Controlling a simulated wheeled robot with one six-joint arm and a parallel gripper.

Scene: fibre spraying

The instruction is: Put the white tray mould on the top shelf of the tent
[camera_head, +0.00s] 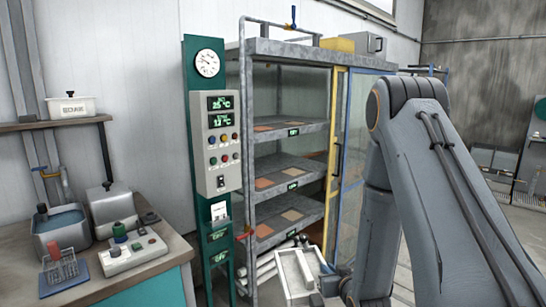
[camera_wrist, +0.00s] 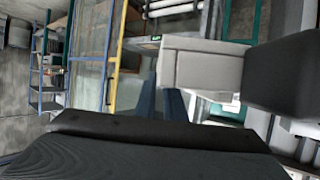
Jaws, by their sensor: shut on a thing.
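The white tray mould (camera_head: 294,277) is at the bottom centre of the head view, in front of the tent's lower part. My gripper (camera_head: 330,284) is shut on its right side; the fingertips are partly hidden. In the wrist view the mould (camera_wrist: 200,66) is a pale block beside my dark gripper fingers (camera_wrist: 166,98). The tent (camera_head: 338,110) is a tall grey frame with its left part open at the front. Its top shelf (camera_head: 312,127) carries flat brownish squares and a green label. The mould is well below this shelf and outside the tent.
Two lower shelves, the middle one (camera_head: 310,172) and the lowest (camera_head: 305,213), also carry flat squares. A yellow-edged door (camera_head: 333,150) stands right of the opening. A green control post (camera_head: 220,160) stands left of it. A workbench (camera_head: 140,278) with equipment is at left.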

